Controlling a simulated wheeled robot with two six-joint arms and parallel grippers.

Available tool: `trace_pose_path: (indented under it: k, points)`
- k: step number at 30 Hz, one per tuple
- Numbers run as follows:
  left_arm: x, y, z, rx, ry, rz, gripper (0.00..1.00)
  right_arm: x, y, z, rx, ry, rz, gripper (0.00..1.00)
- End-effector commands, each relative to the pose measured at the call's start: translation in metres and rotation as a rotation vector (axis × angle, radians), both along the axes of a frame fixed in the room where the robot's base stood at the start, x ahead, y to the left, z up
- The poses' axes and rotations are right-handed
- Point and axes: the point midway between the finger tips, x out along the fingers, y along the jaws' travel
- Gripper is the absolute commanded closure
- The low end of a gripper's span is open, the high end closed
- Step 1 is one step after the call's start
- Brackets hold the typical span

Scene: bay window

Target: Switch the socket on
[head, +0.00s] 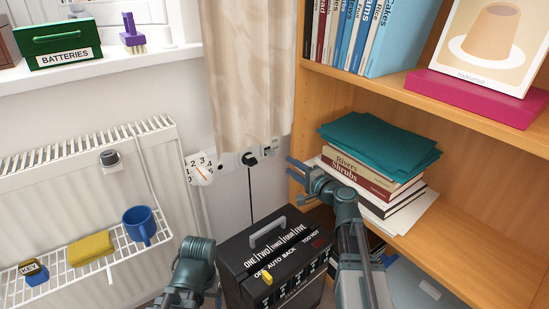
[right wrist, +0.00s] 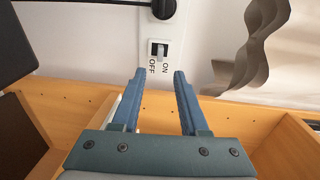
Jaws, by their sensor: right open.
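The wall socket strip shows in the head view with a black plug (head: 250,159) and its cord. The socket's switch (head: 268,149) is just right of the plug, near the curtain hem. In the right wrist view the switch (right wrist: 158,49) is a small pale rocker with a dark part, beside sideways ON and OFF labels. Its setting is unclear. The black plug (right wrist: 163,8) is at the top edge. My right gripper (head: 290,170) is open and empty, apart from the switch; its fingers (right wrist: 157,73) point toward it. My left gripper's fingers do not show.
A wooden bookshelf (head: 350,88) with books and teal folders stands close on the right. A beige curtain (head: 245,75) hangs above the sockets. A black heater-like box (head: 275,255) with a handle stands below. A radiator (head: 70,170) with a wire rack is at left.

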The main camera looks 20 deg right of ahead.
Motion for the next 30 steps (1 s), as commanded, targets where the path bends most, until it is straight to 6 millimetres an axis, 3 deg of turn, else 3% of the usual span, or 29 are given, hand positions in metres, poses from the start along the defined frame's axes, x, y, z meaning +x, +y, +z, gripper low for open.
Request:
trace_pose_path:
  k: [1, 6, 13, 19, 29, 30]
  points:
    - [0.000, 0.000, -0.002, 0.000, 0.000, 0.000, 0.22, 0.015, 0.003, -0.002, 0.000, 0.000, 0.003, 0.56]
    - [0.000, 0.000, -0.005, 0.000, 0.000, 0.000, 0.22, 0.047, 0.016, -0.005, 0.000, 0.000, 0.003, 0.56]
    - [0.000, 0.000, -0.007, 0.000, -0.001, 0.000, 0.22, 0.079, 0.028, -0.007, -0.001, 0.000, 0.001, 0.56]
    - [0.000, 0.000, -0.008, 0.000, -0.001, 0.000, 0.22, 0.092, 0.033, -0.008, -0.001, 0.000, 0.001, 0.56]
    - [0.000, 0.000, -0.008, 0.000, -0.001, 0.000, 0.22, 0.093, 0.034, -0.008, -0.001, 0.000, 0.000, 0.56]
    - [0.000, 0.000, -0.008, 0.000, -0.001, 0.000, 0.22, 0.093, 0.034, -0.008, -0.001, 0.000, 0.000, 0.60]
